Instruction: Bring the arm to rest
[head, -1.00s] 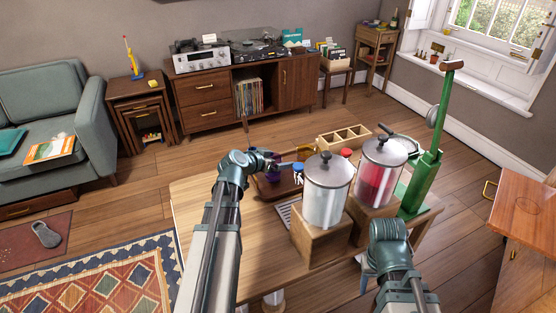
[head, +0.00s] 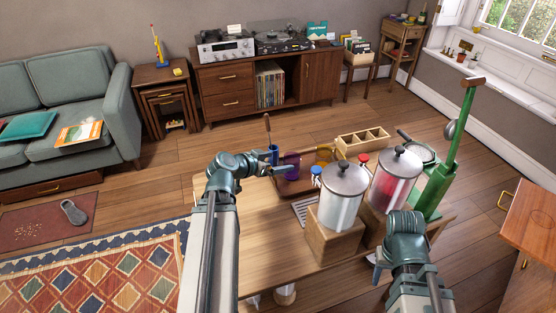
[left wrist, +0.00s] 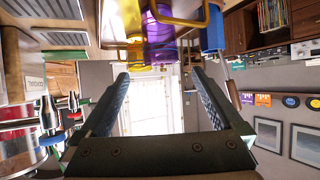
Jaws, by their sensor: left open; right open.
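The purple cup (left wrist: 160,50) and an amber mug (left wrist: 178,10) lie beyond the fingertips at the top of that view.
A brown tray (head: 292,187) holds the cups. Two lidded dispensers, one clear (head: 340,208) and one red (head: 392,186), stand on wooden blocks between my arms. A green press (head: 438,180) stands at right. The table's near left (head: 262,230) is bare.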

